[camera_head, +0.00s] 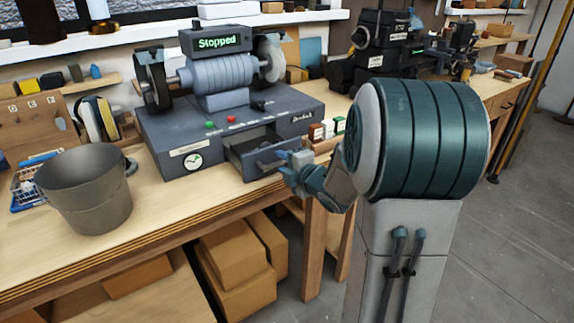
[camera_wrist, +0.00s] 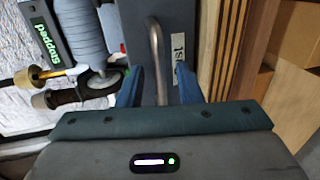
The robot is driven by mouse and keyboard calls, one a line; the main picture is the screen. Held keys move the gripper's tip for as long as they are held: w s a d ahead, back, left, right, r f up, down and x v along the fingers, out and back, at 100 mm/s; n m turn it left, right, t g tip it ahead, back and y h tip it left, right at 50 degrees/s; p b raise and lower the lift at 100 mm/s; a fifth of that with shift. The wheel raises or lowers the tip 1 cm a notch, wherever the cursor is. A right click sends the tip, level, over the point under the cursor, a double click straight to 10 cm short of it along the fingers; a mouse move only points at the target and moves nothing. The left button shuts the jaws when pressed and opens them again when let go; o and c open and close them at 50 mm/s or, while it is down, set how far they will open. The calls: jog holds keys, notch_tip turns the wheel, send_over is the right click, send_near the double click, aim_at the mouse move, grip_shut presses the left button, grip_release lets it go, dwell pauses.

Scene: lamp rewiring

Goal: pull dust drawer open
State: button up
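The dust drawer (camera_head: 262,154) sits in the front of the grey bench grinder's base (camera_head: 175,135). It stands partly out, with its dark inside showing from above. Its curved metal handle (camera_wrist: 154,45) runs between the two blue fingers of my gripper (camera_wrist: 158,72) in the wrist view. A gap shows between the handle and the right finger; I cannot tell whether the left finger touches it. My gripper (camera_head: 287,160) is at the drawer front in the head view and hides part of the handle.
The grinder's display (camera_head: 217,43) reads "Stopped". A grey bucket (camera_head: 88,200) stands on the workbench (camera_head: 170,215) at the left. Small coloured boxes (camera_head: 322,130) stand right of the drawer. Cardboard boxes (camera_head: 235,250) lie under the bench. Open floor lies at the right.

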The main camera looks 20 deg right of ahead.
jog(key=v, duration=1.4)
jog(key=shift+w, duration=0.1)
jog(key=s+a+r+m+g+h+p, duration=0.1)
jog(key=s+a+m+g+p, duration=0.3)
jog(key=m, duration=0.6)
jog(key=s+a+r+m+g+h+p, duration=0.2)
jog(key=s+a+m+g+p, duration=0.3)
jog(key=s+a+m+g, duration=0.3)
jog(key=s+m, duration=0.2)
jog(key=s, duration=0.1)
jog(key=shift+r+m+h, duration=0.3)
jog(key=shift+r+m, duration=0.1)
dwell(0.7)
